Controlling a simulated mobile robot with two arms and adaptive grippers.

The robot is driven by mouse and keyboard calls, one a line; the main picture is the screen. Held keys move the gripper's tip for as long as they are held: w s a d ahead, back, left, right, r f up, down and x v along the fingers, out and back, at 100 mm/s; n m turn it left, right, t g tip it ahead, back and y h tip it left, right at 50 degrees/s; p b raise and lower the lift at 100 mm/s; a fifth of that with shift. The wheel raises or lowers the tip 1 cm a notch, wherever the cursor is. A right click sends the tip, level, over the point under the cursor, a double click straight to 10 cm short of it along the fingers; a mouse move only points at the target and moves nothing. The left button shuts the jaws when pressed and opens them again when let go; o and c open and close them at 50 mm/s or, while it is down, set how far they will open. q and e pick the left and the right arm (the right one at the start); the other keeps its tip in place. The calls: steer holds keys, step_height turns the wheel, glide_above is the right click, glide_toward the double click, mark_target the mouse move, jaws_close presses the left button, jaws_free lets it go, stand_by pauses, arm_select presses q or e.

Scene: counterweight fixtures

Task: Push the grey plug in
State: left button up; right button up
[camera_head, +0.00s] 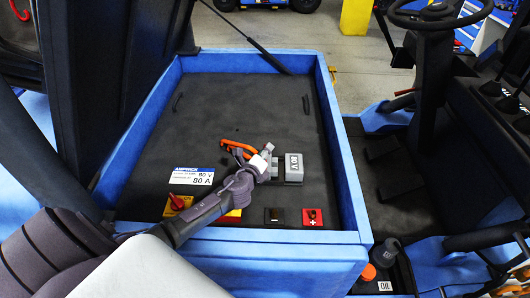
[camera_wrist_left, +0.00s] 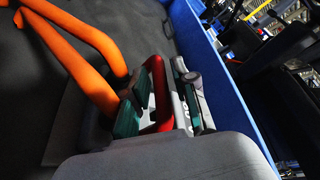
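The grey block with white lettering (camera_head: 293,168) sits on the dark floor of the blue bay. Orange cables (camera_head: 238,147) run toward it from the left; they show large in the left wrist view (camera_wrist_left: 82,45). My left gripper (camera_head: 264,160) is just left of the lettered block and hides the part where the cables end. In the left wrist view, my left fingers (camera_wrist_left: 161,108) stand either side of a red handle (camera_wrist_left: 159,88), with gaps visible; the gripper looks open. Whether the fingers touch the handle is hard to see. My right gripper is not in view.
The blue bay rim (camera_head: 342,150) surrounds the work area. A white label plate (camera_head: 192,176), a red-and-yellow switch (camera_head: 178,204), a black terminal (camera_head: 277,216) and a red plus terminal (camera_head: 312,217) lie near the front. The back of the bay floor is clear.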

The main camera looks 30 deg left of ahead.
arm_select(q)
jaws_close()
steer(key=w+d, duration=0.1)
steer(key=d, duration=0.1)
steer(key=w+d, duration=0.1)
steer(key=d, duration=0.1)
steer(key=shift+w+d, duration=0.1)
steer(key=shift+w, duration=0.1)
steer(key=shift+o, duration=0.5)
jaws_free()
steer(key=shift+o, duration=1.4)
steer(key=shift+w+d, duration=0.1)
